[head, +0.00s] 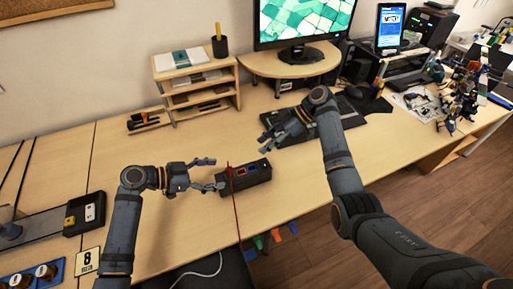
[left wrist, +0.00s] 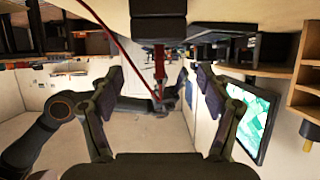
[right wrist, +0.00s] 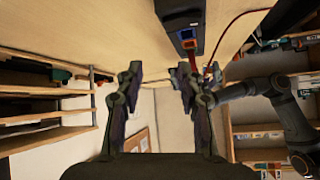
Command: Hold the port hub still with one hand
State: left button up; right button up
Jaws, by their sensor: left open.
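The port hub (head: 248,178) is a black box on the table with a blue port and an orange port on its face. Its dark end (left wrist: 158,28) shows at the top of the left wrist view, and its ported face (right wrist: 184,18) shows in the right wrist view. My left gripper (head: 210,175) is open at the hub's left end, its fingers apart; contact cannot be told. My right gripper (head: 268,136) is open and empty, above the table behind the hub. A red cable (head: 234,200) passes the hub's left part and runs toward the front edge.
A monitor (head: 303,22) stands on a riser at the back, with a small wooden shelf (head: 196,85) left of it. A black keyboard (head: 340,108) lies behind my right arm. Coloured pieces (head: 276,235) show near the front edge.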

aim_at(245, 171)
jog(key=s+a+n, duration=0.1)
jog(key=s+a+r+n+g, duration=0.2)
jog(key=s+n, duration=0.1)
jog(key=shift+s+a, duration=0.1)
jog(key=shift+a, duration=0.2)
pick_arm(q)
jog(key=x, duration=1)
jog(key=shift+d+f, duration=0.15)
jog(key=shift+d, duration=0.1)
